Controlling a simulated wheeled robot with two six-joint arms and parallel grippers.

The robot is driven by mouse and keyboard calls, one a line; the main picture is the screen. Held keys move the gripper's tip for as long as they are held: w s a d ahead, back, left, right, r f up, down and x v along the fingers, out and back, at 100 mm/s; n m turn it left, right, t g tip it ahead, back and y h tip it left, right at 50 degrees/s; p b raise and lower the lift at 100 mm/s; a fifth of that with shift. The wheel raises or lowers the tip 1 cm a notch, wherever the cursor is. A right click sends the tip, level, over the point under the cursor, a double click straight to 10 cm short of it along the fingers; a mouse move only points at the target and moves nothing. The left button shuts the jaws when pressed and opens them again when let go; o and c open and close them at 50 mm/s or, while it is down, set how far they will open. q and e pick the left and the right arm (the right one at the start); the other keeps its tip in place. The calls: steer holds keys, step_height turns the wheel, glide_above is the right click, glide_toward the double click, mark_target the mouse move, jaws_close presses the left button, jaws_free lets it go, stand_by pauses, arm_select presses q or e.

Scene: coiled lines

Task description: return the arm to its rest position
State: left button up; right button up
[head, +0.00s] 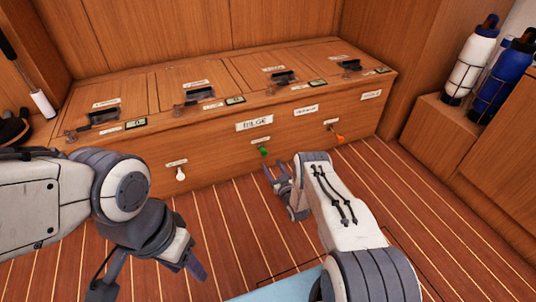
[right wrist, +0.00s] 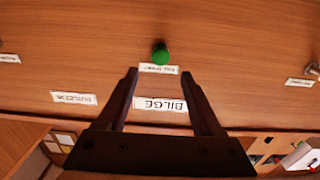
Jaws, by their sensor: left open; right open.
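My right arm (head: 345,215) reaches forward over the striped floor towards the front of a wooden bench. Its gripper (head: 277,183) is open and empty, in front of the bench near a green knob (head: 263,151). In the right wrist view, which is upside down, the open fingers (right wrist: 160,72) are spread with the green knob (right wrist: 160,54) beyond their tips. I see no contact with it. My left gripper (head: 150,275) is at the lower left, open and pointing down, with nothing visible in it.
The wooden bench (head: 215,145) carries a BILGE label (head: 254,123), a white knob (head: 180,174) and an orange handle (head: 340,139). Latches line its top. White (head: 470,62) and blue (head: 503,75) bottles stand in racks at right. The striped floor (head: 410,190) is clear at right.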

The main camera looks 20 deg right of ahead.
steer(key=shift+s+p, duration=0.35)
steer(key=shift+s, duration=0.9)
steer(key=shift+w, duration=0.1)
